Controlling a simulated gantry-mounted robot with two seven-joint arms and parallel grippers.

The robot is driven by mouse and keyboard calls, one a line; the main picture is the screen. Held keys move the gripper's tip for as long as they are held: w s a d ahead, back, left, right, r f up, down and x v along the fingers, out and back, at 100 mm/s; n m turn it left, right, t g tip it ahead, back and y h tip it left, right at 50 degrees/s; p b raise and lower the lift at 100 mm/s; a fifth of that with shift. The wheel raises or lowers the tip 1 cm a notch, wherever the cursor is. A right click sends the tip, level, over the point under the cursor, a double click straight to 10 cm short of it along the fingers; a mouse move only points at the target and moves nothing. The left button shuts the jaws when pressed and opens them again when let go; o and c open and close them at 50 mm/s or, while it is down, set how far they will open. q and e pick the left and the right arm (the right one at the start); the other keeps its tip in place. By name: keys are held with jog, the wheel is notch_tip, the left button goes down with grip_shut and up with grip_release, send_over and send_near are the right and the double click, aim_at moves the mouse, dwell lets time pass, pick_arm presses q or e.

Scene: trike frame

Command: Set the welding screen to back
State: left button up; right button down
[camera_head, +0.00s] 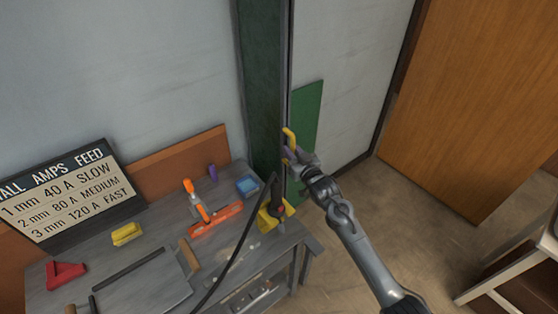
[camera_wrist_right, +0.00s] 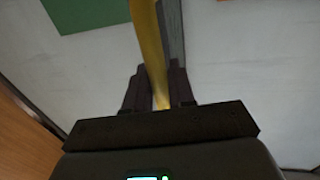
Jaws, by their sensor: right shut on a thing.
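What looks like the welding screen is a tall dark green panel (camera_head: 262,80) standing against the pale wall behind the bench. A yellow handle (camera_head: 288,137) is at its right edge. My right gripper (camera_head: 298,155) is shut on this handle. In the right wrist view, the yellow handle (camera_wrist_right: 150,45) runs between the two dark fingers of the gripper (camera_wrist_right: 156,90), beside a grey upright edge. The fingers hide part of the handle. My left gripper is not in view.
A grey workbench (camera_head: 150,285) at lower left carries an orange clamp (camera_head: 215,219), a yellow block (camera_head: 127,233), a red piece (camera_head: 65,275) and a sign (camera_head: 68,198). A brighter green panel (camera_head: 308,110) is on the wall. A wooden door (camera_head: 475,100) stands right; floor before it is clear.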

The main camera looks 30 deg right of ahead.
jog(key=shift+w, duration=0.25)
jog(key=shift+f, duration=0.15)
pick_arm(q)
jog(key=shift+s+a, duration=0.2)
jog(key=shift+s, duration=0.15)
pick_arm(e)
jog(key=c, duration=1.4)
grip_release()
jog(key=shift+o, duration=1.3)
jog(key=shift+w, duration=0.1)
jog(key=shift+o, duration=0.2)
jog(key=shift+w, duration=0.15)
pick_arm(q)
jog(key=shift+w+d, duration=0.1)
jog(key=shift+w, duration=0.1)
